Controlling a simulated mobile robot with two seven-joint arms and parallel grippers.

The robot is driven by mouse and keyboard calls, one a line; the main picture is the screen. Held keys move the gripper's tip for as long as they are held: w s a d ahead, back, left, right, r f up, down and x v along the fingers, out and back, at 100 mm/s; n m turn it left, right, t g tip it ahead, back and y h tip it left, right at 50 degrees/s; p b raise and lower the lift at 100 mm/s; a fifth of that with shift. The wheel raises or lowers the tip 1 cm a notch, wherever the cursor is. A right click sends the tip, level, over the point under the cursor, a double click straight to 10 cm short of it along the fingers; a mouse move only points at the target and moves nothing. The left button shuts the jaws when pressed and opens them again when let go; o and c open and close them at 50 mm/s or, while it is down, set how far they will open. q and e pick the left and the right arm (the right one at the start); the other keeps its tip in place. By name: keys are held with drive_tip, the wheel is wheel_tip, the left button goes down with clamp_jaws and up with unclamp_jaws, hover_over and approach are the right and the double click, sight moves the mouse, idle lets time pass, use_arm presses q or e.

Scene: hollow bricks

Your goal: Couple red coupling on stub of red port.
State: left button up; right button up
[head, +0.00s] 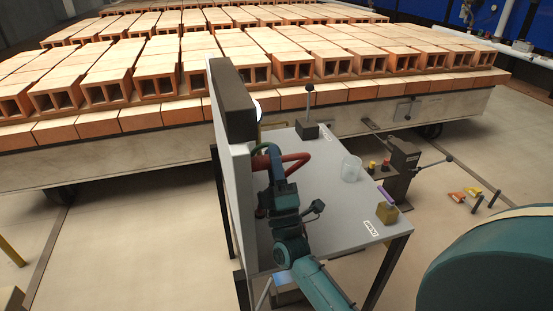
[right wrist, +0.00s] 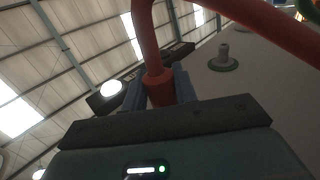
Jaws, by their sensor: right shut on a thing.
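My right gripper (head: 269,163) is shut on the red coupling (right wrist: 160,88), at the end of a red hose (head: 298,158). In the head view it is close to the upright panel (head: 240,185), on the side facing the table. In the right wrist view the coupling sits between both fingers and the hose rises from it. A grey stub with a green ring (right wrist: 223,60) stands on the panel face to the right, apart from the coupling. I cannot make out the red port or its stub. My left gripper is not in view.
The grey table (head: 330,205) carries a clear cup (head: 351,168), a dark block with a rod (head: 307,130) and a yellowish block (head: 387,213). Rows of hollow bricks (head: 160,75) lie on a large platform behind. Floor to the left is mostly clear.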

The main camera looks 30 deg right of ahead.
drive_tip(key=shift+a, duration=0.2)
drive_tip(key=o, duration=1.1)
drive_tip(key=shift+o, duration=0.2)
use_arm(q)
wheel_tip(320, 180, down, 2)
drive_tip(key=b, duration=0.3)
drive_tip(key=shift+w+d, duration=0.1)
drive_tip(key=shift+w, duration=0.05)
use_arm(e)
drive_tip(key=v, duration=1.3)
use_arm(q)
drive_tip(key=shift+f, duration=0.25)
